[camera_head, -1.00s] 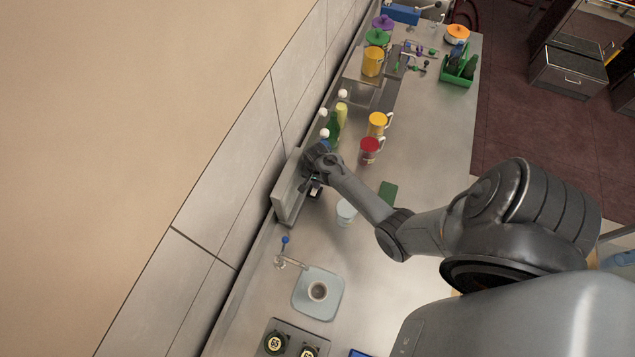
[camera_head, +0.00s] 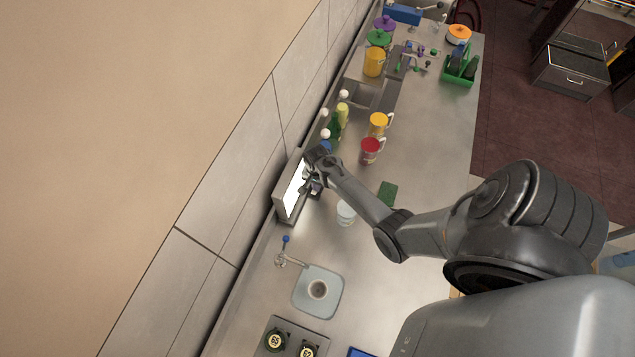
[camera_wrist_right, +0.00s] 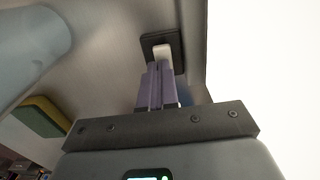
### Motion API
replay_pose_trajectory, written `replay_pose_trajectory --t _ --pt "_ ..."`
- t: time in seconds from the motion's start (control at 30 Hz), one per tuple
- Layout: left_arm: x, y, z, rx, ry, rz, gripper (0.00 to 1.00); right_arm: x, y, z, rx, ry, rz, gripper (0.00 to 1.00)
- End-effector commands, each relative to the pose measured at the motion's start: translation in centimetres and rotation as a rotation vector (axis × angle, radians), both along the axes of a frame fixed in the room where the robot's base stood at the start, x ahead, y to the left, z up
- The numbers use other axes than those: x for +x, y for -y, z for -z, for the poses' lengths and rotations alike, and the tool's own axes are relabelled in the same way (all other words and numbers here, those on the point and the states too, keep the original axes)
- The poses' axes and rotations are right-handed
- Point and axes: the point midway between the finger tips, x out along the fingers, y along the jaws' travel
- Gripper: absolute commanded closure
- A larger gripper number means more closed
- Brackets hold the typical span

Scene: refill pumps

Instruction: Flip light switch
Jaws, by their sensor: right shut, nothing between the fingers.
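The light switch (camera_wrist_right: 163,52) shows in the right wrist view as a dark square plate with a white lever, just beyond my fingertips. My right gripper (camera_wrist_right: 160,70) is shut with nothing between its fingers. Its tips are at the white lever; I cannot tell whether they touch it. In the head view my right gripper (camera_head: 314,187) is beside the upright light panel (camera_head: 292,192), whose face glows white. The panel's bright face also fills the right side of the wrist view (camera_wrist_right: 265,70). The switch is mostly hidden by my gripper in the head view. My left gripper is not in view.
A pale cup (camera_head: 346,213) and a green sponge (camera_head: 388,190) stand on the counter near my right forearm. A red-lidded jug (camera_head: 370,148), a yellow jug (camera_head: 378,122) and several bottles stand beyond. A sink (camera_head: 318,290) is nearer.

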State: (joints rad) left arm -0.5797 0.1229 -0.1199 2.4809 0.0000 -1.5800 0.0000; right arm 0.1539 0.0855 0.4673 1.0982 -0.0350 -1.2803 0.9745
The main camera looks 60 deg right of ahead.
Motion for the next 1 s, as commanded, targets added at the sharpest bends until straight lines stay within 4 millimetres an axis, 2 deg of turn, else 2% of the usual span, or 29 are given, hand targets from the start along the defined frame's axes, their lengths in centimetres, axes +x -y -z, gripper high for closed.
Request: replay_pose_trajectory --t 0.27,0.47,0.63,0.7,0.77,1.0 --pt "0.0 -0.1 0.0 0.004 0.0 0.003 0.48 0.0 0.0 0.0 0.0 0.0 0.0 1.0" --pt "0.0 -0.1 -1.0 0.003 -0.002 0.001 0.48 0.1 0.1 -1.0 0.0 0.001 -0.001 1.0" --pt "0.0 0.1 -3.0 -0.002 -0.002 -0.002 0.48 0.3 0.1 -3.0 -0.001 0.001 -0.002 1.0" --pt "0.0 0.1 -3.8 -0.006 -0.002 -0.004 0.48 0.5 0.0 -4.5 0.0 0.001 -0.009 1.0" --pt "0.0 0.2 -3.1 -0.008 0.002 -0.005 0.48 0.6 0.1 -4.7 -0.001 0.002 -0.01 1.0" --pt "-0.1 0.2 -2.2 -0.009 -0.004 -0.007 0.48 0.7 0.9 -9.2 -0.001 0.003 -0.01 1.0"
